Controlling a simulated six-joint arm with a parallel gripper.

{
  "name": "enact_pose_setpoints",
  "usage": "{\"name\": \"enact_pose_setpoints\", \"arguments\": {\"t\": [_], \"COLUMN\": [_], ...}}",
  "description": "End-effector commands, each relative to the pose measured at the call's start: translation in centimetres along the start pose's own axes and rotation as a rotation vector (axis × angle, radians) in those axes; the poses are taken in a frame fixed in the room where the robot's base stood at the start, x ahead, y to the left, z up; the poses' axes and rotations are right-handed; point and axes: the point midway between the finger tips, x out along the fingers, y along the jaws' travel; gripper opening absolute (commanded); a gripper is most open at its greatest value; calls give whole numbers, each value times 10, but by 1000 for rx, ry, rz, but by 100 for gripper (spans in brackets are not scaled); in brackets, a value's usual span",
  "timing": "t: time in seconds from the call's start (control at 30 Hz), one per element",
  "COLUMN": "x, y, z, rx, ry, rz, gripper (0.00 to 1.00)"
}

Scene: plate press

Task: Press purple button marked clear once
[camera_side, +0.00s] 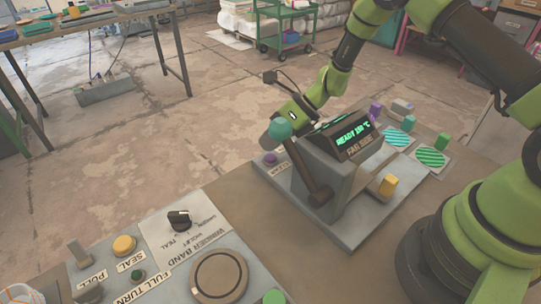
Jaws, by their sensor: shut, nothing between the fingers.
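The purple button (270,158) sits on the left part of the press's grey base plate, with a small label beside it that is partly hidden and too small to read fully. My gripper (265,143) is shut and empty, just above and slightly left of the button in the picture. A teal lever knob partly covers it. A small gap seems to show between the fingertips and the button, but I cannot tell for certain that they are apart.
The press (335,160) has a lit display reading "READY" and a lever with a teal knob (280,128) close to my gripper. Yellow (388,186), purple (375,109) and green (441,141) pieces stand right of it. A control panel (165,225) lies at front left.

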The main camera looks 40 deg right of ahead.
Motion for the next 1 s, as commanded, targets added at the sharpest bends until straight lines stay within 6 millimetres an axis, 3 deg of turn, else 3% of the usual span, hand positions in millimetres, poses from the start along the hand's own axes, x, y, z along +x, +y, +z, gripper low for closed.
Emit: {"name": "enact_pose_setpoints", "arguments": {"t": [1.0], "x": [9], "y": [-6], "z": [-6], "rx": [1], "ry": [1], "rz": [0], "gripper": [0]}}
